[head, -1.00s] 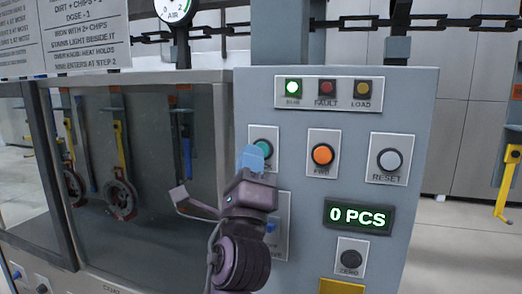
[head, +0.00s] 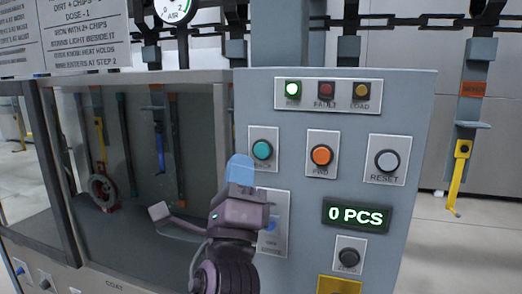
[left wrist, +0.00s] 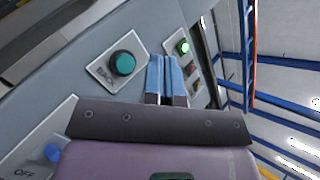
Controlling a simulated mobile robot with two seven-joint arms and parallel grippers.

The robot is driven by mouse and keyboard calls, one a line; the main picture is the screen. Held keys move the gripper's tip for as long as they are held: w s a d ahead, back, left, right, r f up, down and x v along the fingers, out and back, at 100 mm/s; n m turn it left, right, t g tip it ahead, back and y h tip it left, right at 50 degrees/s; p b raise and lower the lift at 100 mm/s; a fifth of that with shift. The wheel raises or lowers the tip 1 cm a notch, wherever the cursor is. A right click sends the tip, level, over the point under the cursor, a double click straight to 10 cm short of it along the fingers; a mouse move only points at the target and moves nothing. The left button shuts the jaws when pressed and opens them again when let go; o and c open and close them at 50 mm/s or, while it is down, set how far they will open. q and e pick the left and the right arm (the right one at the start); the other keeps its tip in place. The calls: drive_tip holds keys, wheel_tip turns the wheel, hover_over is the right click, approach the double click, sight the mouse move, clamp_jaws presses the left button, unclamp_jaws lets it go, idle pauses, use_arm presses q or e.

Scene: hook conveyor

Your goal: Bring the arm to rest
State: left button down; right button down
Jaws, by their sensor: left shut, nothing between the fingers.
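My left gripper (head: 240,170) has blue fingers and is in front of the grey control panel (head: 420,130), just below and left of the teal button (head: 262,150). In the left wrist view its two blue fingers (left wrist: 166,78) lie together, shut and empty. There the teal button (left wrist: 123,64) sits to the left of the fingers, apart from them. The lit green lamp (left wrist: 184,47) shows just past the fingertips. My right gripper is in neither view.
A glass-fronted cabinet (head: 150,76) stands left. Hooks hang from the overhead chain (head: 440,20).

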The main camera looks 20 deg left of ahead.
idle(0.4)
use_arm(q)
drive_tip(key=w+a+f+n+g+h, duration=0.1)
drive_tip(key=a+f+n+g+h, duration=0.2)
drive_tip(key=f, duration=1.1)
drive_tip(key=w+a+f+n+g+h, duration=0.15)
drive_tip(key=f+n+g, duration=0.3)
drive_tip(key=f, duration=0.85)
drive_tip(key=s+a+f+n+g, duration=0.3)
drive_tip(key=s+f+n, duration=0.3)
drive_tip(key=s+f, duration=0.3)
drive_tip(key=s+a+f+n+g, duration=0.4)
drive_tip(key=s+f+n, duration=0.3)
drive_tip(key=f, duration=1.1)
drive_tip(key=shift+s+a, duration=0.55)
drive_tip(key=shift+s, duration=0.65)
drive_tip(key=shift+g, duration=0.25)
